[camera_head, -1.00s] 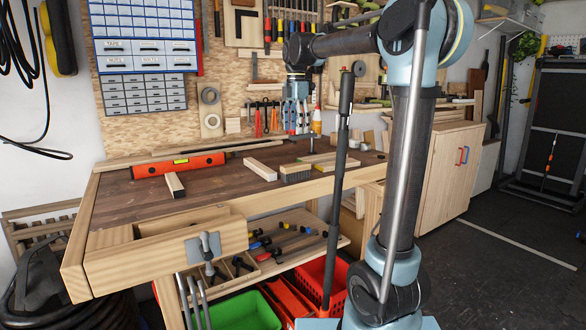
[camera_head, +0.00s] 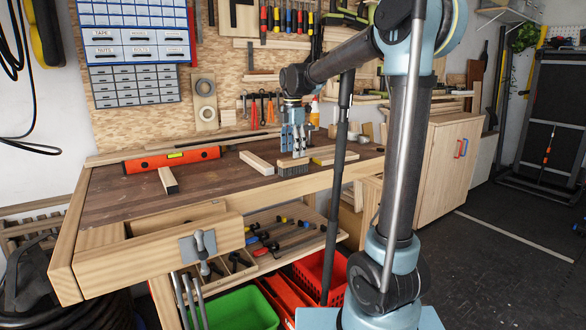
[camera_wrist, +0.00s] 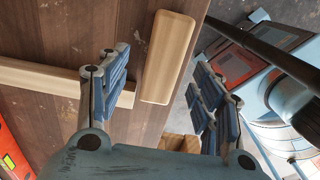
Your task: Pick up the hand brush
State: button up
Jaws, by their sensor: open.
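The hand brush (camera_head: 293,163) lies on the workbench near its front edge, wooden back up and dark bristles below. In the wrist view its pale, rounded wooden back (camera_wrist: 168,58) lies between the two finger lines, nearer the top of the picture. My gripper (camera_head: 295,147) hangs pointing down just above the brush in the head view. It is open, with blue-grey padded fingers (camera_wrist: 160,70) spread to either side of the brush back. No contact with the brush is visible.
A loose wooden block (camera_head: 256,163) lies left of the brush, partly behind the left finger in the wrist view. More wood pieces (camera_head: 333,157) lie to its right. An orange spirit level (camera_head: 172,160) lies further left. Tools hang on the pegboard behind.

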aim_at(293, 162)
jog(key=shift+s+d+f, duration=0.1)
jog(key=shift+f, duration=1.35)
jog(key=shift+s+d+f, duration=0.1)
jog(key=shift+f, duration=1.35)
jog(key=c, duration=1.3)
jog(key=shift+r, duration=0.1)
notch_tip(293, 162, up, 10)
jog(key=shift+f, duration=0.1)
jog(key=shift+o, duration=1.3)
